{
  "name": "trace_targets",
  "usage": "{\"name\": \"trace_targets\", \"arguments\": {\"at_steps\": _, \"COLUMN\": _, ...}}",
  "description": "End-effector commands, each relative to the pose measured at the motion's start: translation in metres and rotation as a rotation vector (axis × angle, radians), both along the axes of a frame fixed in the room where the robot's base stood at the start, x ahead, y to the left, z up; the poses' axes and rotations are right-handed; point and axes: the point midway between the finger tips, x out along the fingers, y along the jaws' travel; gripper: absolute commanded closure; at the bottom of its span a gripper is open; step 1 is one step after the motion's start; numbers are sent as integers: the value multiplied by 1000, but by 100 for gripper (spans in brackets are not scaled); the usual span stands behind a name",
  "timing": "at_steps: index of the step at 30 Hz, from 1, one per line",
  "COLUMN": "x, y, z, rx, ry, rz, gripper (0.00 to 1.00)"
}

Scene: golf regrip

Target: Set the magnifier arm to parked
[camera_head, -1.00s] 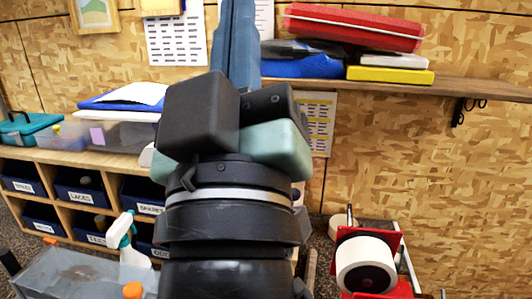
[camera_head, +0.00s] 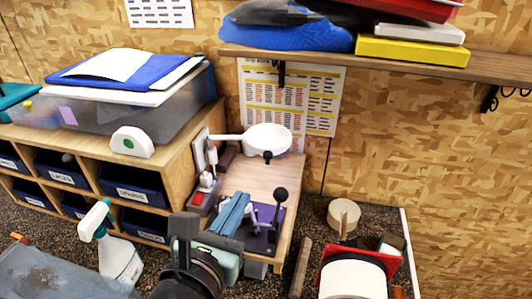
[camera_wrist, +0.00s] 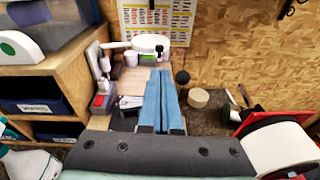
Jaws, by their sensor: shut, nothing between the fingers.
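The magnifier arm is a white round head (camera_head: 266,138) on a short white arm that runs left to a mount on the side of the wooden cubby unit. It reaches out over the small wooden bench, with a dark knob at its front edge. The magnifier head (camera_wrist: 150,44) also shows at the top of the wrist view. My gripper (camera_head: 240,198) has blue fingers, shut and empty, in front of and below the magnifier in the head view. In the wrist view the closed fingers (camera_wrist: 160,74) point toward the bench below the magnifier head, apart from it.
A purple-based device with a black-knobbed lever (camera_head: 281,195) stands on the bench by my fingers. A red-and-white item (camera_head: 200,198) is at left. A white tape roll in a red holder (camera_head: 352,278) is at lower right. A loaded shelf (camera_head: 400,62) hangs above.

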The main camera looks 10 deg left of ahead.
Motion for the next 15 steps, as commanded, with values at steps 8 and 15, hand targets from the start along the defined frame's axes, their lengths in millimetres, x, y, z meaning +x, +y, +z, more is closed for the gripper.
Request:
{"name": "trace_targets", "arguments": {"at_steps": 8, "x": 18, "y": 0, "z": -6, "rx": -62, "ry": 14, "rz": 4, "gripper": 100}}
{"name": "trace_targets", "arguments": {"at_steps": 15, "x": 60, "y": -1, "z": -12, "rx": -60, "ry": 14, "rz": 5, "gripper": 100}}
